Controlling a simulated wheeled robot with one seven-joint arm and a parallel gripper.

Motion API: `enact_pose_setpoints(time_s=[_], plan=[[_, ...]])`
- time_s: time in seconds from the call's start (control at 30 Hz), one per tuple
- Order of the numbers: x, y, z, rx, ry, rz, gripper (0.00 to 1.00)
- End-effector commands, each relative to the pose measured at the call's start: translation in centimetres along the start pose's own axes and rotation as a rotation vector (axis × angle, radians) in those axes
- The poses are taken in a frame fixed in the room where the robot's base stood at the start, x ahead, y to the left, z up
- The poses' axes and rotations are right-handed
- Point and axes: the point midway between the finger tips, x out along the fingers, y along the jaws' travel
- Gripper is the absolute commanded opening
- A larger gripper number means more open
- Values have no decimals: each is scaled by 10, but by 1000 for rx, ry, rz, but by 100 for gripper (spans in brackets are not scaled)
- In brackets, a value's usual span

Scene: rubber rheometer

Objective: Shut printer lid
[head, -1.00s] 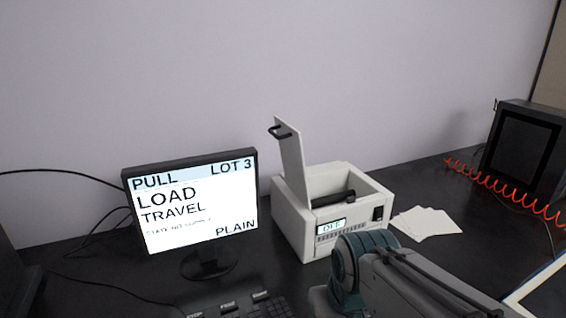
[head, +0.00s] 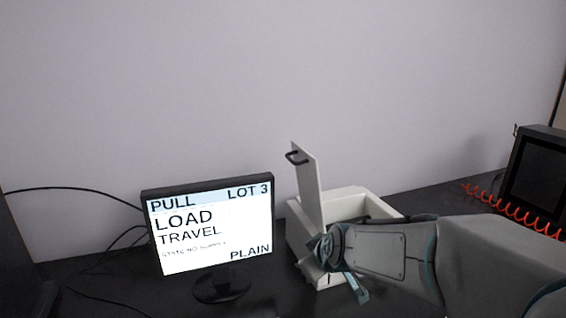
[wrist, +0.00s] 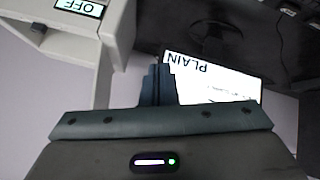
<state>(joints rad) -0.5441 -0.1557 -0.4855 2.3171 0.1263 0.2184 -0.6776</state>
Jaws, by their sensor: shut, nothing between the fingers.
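The white printer (head: 298,245) stands on the dark table right of the monitor. Its lid (head: 307,187) stands nearly upright on the printer's left side, with a dark handle (head: 297,157) near the top. My arm covers much of the printer's front and right in the head view. My gripper (wrist: 159,68) is shut and empty in the wrist view, with the printer body (wrist: 117,25) and its OFF display (wrist: 80,7) at upper left. In the head view the gripper (head: 358,290) shows partly, in front of the printer and below the lid.
A monitor (head: 212,235) reading LOAD TRAVEL stands close left of the printer; it also shows in the wrist view (wrist: 215,80). A dark box (head: 540,170) with a red coiled cord (head: 510,208) is at far right. A grey wall rises behind.

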Motion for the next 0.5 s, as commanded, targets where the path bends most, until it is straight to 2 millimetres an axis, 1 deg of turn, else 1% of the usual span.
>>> enact_pose_setpoints(time_s=[0.03,0.1,0.17,0.2,0.23,0.3,0.37,0.4,0.5], plan=[[12,4,-17,-72,33,33,0],[25,14,-39,-179,83,101,0],[34,22,-59,-276,122,170,0],[38,27,-73,-345,149,219,0],[41,30,-84,-397,167,256,0],[45,36,-110,-523,207,353,0],[45,39,-132,-627,235,441,0],[44,40,-145,-692,251,499,0],[36,42,-176,-830,284,632,0]])
